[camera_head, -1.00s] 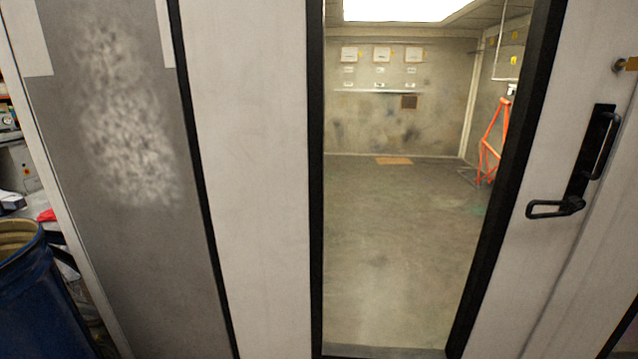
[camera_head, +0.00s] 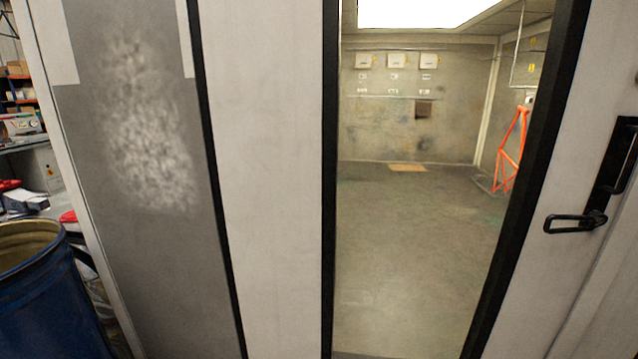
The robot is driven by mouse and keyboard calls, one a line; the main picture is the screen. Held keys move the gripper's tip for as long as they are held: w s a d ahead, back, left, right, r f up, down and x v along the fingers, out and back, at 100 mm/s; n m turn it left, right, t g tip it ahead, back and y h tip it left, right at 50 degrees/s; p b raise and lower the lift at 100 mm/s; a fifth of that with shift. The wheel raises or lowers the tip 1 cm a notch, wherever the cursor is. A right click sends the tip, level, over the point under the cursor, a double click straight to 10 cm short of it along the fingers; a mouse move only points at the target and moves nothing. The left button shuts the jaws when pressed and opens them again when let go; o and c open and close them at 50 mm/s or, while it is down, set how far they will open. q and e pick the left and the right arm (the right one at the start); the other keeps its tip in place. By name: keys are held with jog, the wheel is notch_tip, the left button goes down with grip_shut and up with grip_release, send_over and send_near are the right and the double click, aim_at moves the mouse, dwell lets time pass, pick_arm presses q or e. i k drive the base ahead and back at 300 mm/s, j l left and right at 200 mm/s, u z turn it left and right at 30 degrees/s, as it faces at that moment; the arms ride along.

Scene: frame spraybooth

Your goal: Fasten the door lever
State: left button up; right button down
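The black door lever (camera_head: 576,222) is at the right edge of the view, on the white door frame to the right of the glass pane. It points left and lies about level. It joins a tall black plate with an upright pull handle (camera_head: 625,160), partly cut off by the picture edge. The door (camera_head: 275,180) is white with a tall black-edged window (camera_head: 415,240) that shows the room behind. Whether the door sits fully against its frame cannot be told. Neither of my grippers is in view.
A blue drum (camera_head: 45,290) stands at the lower left, with cluttered shelves (camera_head: 22,90) behind it. A grey frosted panel (camera_head: 145,180) is left of the door. Through the window, an orange bicycle frame (camera_head: 512,150) hangs or stands at the back right of an open floor.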

aim_at(594, 218)
jog(key=z, duration=1.55)
